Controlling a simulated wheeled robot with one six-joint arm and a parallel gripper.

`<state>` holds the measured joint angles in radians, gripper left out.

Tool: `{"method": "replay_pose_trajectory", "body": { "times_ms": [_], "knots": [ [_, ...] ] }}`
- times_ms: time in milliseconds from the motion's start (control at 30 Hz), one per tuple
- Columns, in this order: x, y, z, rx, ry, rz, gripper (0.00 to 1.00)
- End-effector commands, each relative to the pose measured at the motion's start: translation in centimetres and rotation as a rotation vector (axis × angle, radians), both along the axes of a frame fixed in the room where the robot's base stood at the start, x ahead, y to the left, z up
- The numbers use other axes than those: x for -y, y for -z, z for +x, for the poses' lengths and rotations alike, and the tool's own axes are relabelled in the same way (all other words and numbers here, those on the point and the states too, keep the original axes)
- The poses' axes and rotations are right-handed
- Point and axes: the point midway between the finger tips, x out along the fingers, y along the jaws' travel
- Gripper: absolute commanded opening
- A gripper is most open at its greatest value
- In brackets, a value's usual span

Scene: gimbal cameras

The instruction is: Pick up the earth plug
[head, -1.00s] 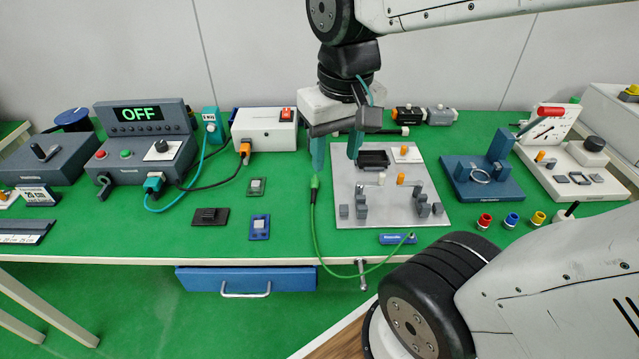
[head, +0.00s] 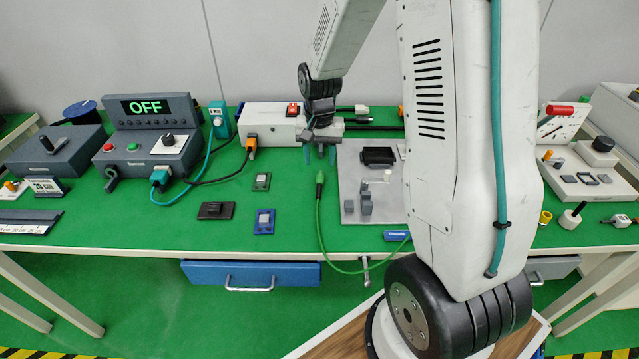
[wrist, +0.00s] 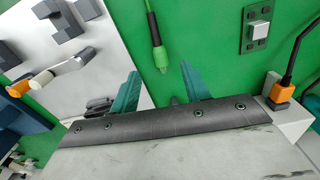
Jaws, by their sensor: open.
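The earth plug is a green plug (head: 320,178) on a green cable, lying on the green bench top just left of the grey metal plate. My gripper (head: 320,155) is open and empty. In the head view its teal fingers point down, just behind the plug. In the wrist view the plug (wrist: 160,56) shows between and beyond the two open fingertips (wrist: 160,72), its dark band and green end toward them. The fingers do not appear to touch it. Their exact height above the bench is hard to tell.
The metal plate (head: 352,205) with grey blocks is right of the plug. A white box with a red switch (head: 262,127) stands behind left. A small green-framed module (head: 261,181) lies left. The green cable (head: 325,240) hangs over the front edge. My arm hides the bench's right part.

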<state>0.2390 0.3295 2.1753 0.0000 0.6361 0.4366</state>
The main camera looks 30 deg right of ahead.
Motion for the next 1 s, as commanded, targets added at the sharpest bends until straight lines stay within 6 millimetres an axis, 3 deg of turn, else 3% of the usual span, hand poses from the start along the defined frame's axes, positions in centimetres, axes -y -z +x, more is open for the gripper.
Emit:
{"method": "replay_pose_trajectory", "body": {
  "times_ms": [500,833,867,1000],
  "knots": [
    [-0.2,6.7,-0.4,-0.003,0.0,0.001,0.47],
    [-0.2,7.5,-0.3,0.0,0.0,0.0,0.47],
    [-0.2,7.5,-0.3,0.0,0.0,0.0,0.41],
    [-0.2,7.5,-0.3,0.0,0.0,0.0,0.02]
  ]
}}
